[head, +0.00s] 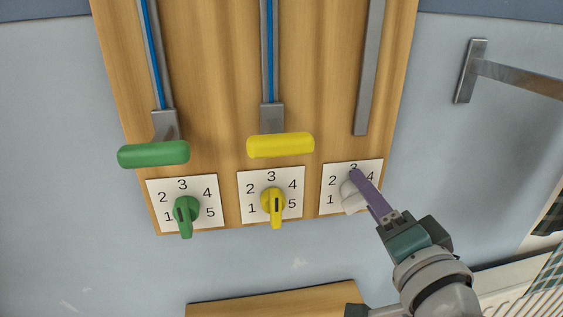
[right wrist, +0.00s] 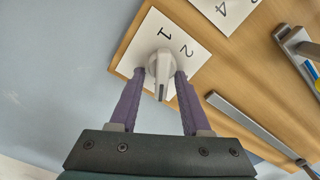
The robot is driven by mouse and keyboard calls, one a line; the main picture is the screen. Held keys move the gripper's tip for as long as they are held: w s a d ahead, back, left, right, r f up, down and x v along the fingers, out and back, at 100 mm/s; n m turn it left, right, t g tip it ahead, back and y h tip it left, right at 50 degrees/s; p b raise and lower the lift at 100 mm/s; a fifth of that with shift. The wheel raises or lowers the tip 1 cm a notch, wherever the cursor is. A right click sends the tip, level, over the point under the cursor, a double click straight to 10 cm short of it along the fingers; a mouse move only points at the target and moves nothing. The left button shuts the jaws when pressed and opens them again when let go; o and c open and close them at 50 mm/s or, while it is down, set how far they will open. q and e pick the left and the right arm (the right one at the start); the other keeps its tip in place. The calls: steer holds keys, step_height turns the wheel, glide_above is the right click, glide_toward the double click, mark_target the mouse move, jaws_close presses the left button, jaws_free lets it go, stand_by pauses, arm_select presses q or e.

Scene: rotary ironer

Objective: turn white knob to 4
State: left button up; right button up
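The white knob (head: 350,197) sits on the right-hand numbered card (head: 329,208) of the wooden panel. In the head view, my right gripper (head: 362,185) covers much of it and hides the card's right-hand numbers. In the right wrist view, the white knob (right wrist: 160,66) stands between the two purple fingertips of my right gripper (right wrist: 161,74), one on each side. The fingers are apart, close beside the round body; whether they touch it is unclear. The knob's narrow handle points toward the gripper's palm. My left gripper is out of view.
A green knob (head: 186,213) and a yellow knob (head: 273,203) sit on cards to the left. Green (head: 153,154) and yellow (head: 281,145) slider handles are above. A metal bracket (head: 471,70) stands out at upper right. A wooden board (head: 275,297) is below.

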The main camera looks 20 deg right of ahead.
steer(key=shift+s, duration=0.1)
steer(key=v, duration=1)
steer(key=shift+b, duration=0.35)
steer(key=shift+r, duration=0.1)
